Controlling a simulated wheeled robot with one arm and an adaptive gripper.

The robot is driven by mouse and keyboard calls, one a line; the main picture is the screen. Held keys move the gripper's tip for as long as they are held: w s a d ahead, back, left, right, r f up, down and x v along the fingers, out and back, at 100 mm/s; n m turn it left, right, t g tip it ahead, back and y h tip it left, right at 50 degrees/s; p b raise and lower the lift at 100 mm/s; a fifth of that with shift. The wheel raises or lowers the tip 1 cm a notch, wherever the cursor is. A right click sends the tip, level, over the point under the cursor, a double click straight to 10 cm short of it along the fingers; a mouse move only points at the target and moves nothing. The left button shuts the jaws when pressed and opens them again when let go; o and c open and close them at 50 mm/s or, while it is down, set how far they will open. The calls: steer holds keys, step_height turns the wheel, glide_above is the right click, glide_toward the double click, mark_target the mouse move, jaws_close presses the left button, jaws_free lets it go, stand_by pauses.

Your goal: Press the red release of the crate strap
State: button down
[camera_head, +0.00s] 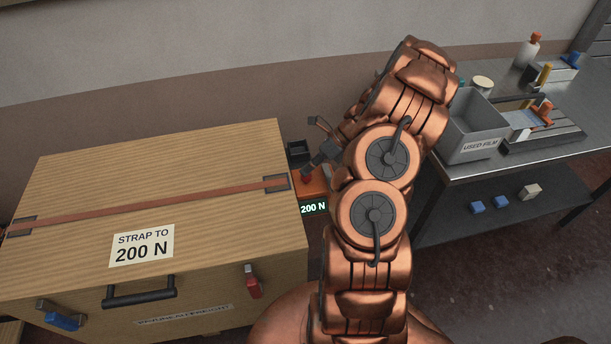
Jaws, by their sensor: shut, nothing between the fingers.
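A wooden crate (150,175) stands at the left with an orange-brown strap (150,207) taut across its lid. At the crate's right edge is an orange strap tensioner (315,188) with a lit display (314,209) reading "200 N". A small red part, apparently the release (306,178), shows on top of it, partly hidden by my gripper. My gripper (308,170) is shut and empty, its tip down at the red part. I cannot tell whether it touches or presses it. My arm hides the area to the right.
The crate front has a black handle (139,292), a red latch (252,281) and a blue latch (60,318). A steel bench (455,172) at the right carries a grey "USED FILM" bin (476,130) and several small items. A wall stands behind.

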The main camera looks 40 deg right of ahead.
steer(key=shift+f, duration=0.85)
stand_by(0.8)
steer(key=shift+r, duration=0.1)
steer(key=shift+r+p, duration=0.95)
steer(key=shift+r, duration=0.3)
steer(key=shift+r+p, duration=1.9)
steer(key=shift+r, duration=0.6)
